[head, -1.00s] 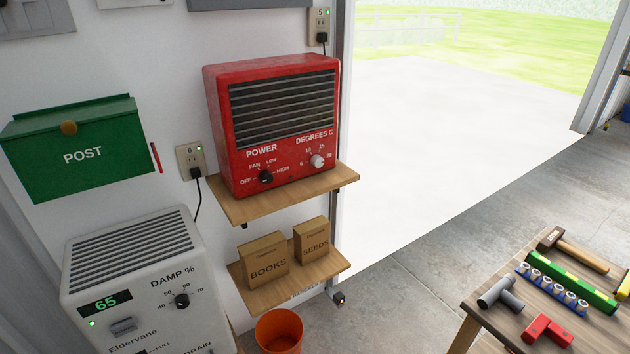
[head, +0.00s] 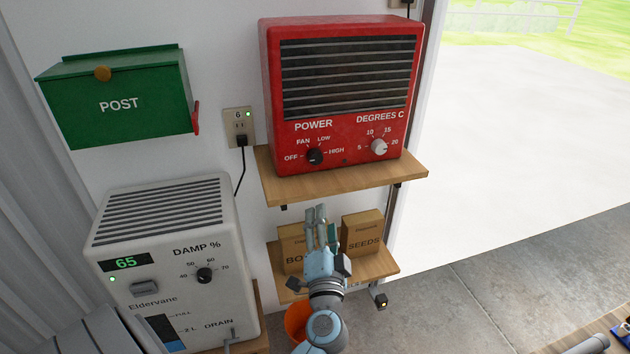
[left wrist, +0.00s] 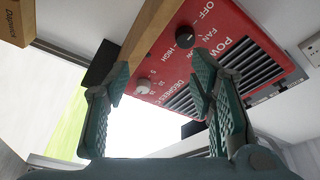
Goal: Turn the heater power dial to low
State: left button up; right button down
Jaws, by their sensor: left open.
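The red heater (head: 268,85) stands on the upper wooden shelf. Its black power dial (head: 315,157) is at the lower left of its front, ringed by OFF, FAN, LOW and HIGH. I cannot tell clearly where it points. In the left wrist view the power dial (left wrist: 187,40) shows above the space between the fingers. My left gripper (head: 321,222) is open and empty, below the dial and in front of the lower shelf, apart from the heater. The open fingers also show in the left wrist view (left wrist: 160,68). My right gripper is not in view.
The white temperature knob (head: 379,147) sits right of the power dial. The upper shelf (head: 345,181) juts out between gripper and heater. Boxes marked BOOKS (head: 292,238) and SEEDS (head: 362,235) stand on the lower shelf. A white dehumidifier (head: 225,270) stands at left.

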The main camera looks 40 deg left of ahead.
pick_arm(q)
notch_tip(320, 180, up, 3)
jog(key=y, duration=0.1)
jog(key=p, duration=0.2)
send_near(317, 160)
jog(key=shift+n, duration=0.3)
jog(key=x, duration=0.8)
jog(key=shift+w+a, duration=0.25)
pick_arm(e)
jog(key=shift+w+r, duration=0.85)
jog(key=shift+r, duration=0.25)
pick_arm(q)
jog(key=c, duration=1.2)
